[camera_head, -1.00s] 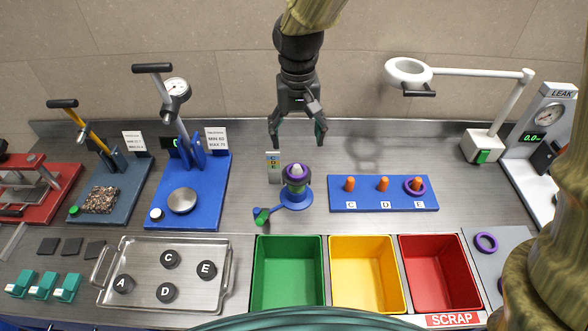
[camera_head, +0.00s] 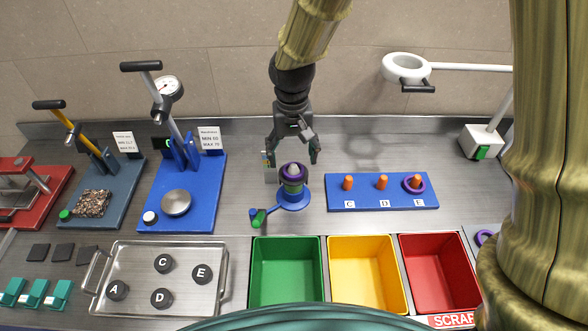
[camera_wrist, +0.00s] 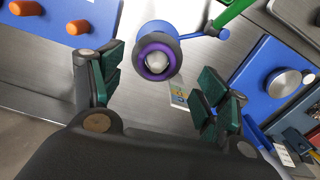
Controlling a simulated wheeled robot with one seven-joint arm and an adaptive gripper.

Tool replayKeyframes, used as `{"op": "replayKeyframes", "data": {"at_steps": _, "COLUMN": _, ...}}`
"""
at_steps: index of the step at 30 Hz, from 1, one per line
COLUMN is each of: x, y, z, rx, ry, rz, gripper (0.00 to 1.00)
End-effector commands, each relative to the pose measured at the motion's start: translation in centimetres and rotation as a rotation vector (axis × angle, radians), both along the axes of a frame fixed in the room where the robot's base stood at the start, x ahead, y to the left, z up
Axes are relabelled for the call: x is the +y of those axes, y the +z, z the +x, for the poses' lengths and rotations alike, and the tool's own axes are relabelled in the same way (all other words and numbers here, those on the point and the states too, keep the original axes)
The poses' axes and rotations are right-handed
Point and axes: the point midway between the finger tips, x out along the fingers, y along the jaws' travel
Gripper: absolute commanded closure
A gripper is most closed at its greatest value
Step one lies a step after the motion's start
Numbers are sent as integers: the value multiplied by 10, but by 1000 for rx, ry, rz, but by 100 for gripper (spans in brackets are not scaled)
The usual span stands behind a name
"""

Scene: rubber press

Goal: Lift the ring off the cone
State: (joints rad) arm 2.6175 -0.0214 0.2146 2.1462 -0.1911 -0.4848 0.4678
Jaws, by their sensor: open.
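The cone (camera_head: 294,169) is a pale tip standing on a blue round base with a green-handled lever, left of the centre of the bench. A purple ring (camera_head: 291,176) sits around it near the top. In the wrist view the purple ring (camera_wrist: 142,64) circles the pale cone tip (camera_wrist: 156,63), with a dark grey collar around it. My gripper (camera_head: 292,157) is open and empty, just above and behind the cone in the head view. In the wrist view its padded fingers (camera_wrist: 160,93) lie either side, with the ring beyond their tips.
A blue board (camera_head: 365,203) with orange pegs stands to the right, with another purple ring (camera_head: 421,186) on peg E. A blue gauge press (camera_head: 209,211) stands left. Green, yellow and red bins (camera_head: 257,296) line the front. A small card stands behind the cone.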

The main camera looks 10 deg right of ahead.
Motion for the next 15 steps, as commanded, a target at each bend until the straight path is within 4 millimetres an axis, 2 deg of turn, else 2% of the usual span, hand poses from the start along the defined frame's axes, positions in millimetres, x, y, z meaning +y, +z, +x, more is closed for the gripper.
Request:
{"op": "replayKeyframes", "data": {"at_steps": 5, "x": -1, "y": -8, "z": -1, "rx": 3, "ry": -1, "rz": -1, "gripper": 25}}
{"op": "replayKeyframes", "data": {"at_steps": 15, "x": -3, "y": -40, "z": -1, "rx": 3, "ry": -1, "rz": -1, "gripper": 25}}
